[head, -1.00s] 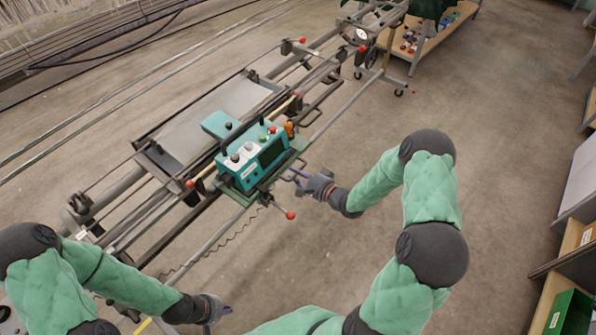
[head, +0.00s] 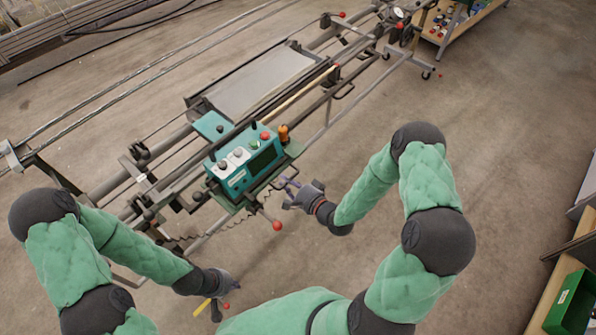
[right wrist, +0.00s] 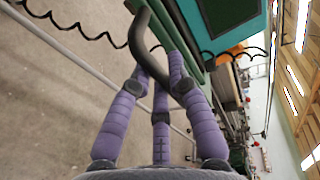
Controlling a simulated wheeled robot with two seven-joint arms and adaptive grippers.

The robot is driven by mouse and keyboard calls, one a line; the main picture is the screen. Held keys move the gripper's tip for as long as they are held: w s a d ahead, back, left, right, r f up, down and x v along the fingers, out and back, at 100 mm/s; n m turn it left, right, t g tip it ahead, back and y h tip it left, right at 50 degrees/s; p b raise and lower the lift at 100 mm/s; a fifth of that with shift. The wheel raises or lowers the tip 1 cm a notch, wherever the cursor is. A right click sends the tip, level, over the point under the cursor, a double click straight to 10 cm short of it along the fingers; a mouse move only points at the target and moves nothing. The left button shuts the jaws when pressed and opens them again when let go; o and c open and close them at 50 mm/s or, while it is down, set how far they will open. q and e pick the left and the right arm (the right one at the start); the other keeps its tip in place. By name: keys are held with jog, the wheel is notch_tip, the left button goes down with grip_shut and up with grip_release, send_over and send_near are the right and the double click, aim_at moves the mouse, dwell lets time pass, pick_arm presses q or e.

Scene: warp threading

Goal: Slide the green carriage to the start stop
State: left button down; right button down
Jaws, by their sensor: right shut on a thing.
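The green carriage (head: 242,163), a teal box with a screen and knobs on a green base, sits on the long rails (head: 185,185). A lever with a red ball (head: 277,226) sticks out from its front. My right gripper (head: 290,187) is at its near side. In the right wrist view, its purple fingers (right wrist: 163,75) are closed around a dark curved handle (right wrist: 148,45) beside the green base. My left gripper (head: 222,291) is low in the head view, away from the carriage; its finger opening is unclear. I cannot single out the start stop among the dark fittings at the rails' lower-left end.
A grey sheet (head: 265,82) lies in the frame behind the carriage. A coiled black cable (head: 225,226) hangs along the near side. A wooden cart (head: 455,25) stands at the top, and a green bin (head: 572,303) at the lower right. The floor right of the frame is clear.

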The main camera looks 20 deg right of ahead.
jog(key=shift+s+a+f, duration=0.1)
jog(key=shift+s+a, duration=0.3)
jog(key=shift+a, duration=0.3)
jog(key=shift+s+a, duration=0.4)
jog(key=shift+a, duration=0.3)
jog(key=shift+s+a+f, duration=0.1)
jog(key=shift+s+a, duration=0.3)
jog(key=shift+a, duration=0.3)
jog(key=c, duration=1.1)
grip_release()
jog(key=shift+a+r, duration=0.1)
jog(key=shift+a, duration=0.05)
jog(key=shift+c, duration=0.2)
jog(key=v, duration=1.2)
jog(key=shift+w, duration=0.1)
